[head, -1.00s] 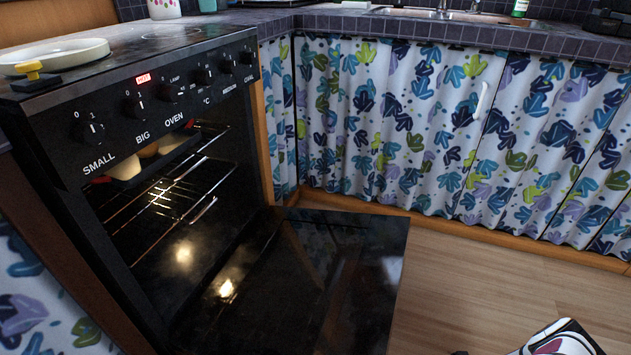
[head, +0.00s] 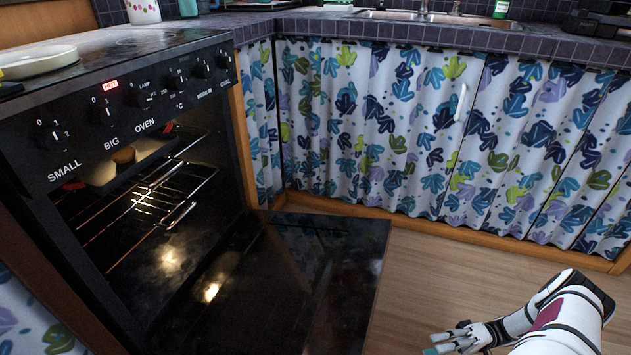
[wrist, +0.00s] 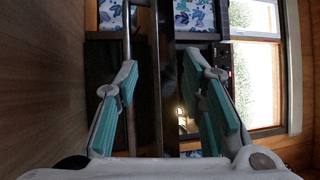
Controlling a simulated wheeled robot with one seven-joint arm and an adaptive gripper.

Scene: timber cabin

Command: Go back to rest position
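My gripper (head: 448,342) shows at the bottom right of the head view, low over the wooden floor and to the right of the oven's lowered door. In the wrist view my gripper (wrist: 163,95) has its two teal-padded fingers spread apart, with nothing held between them. My white arm reaches in from the lower right corner of the head view.
The black oven (head: 100,130) stands at the left with its door (head: 330,270) folded down. A tray with food (head: 125,160) sits on an upper rack. Curtained cabinets (head: 400,130) line the back under a tiled counter (head: 380,27). The wooden floor (head: 430,270) is clear.

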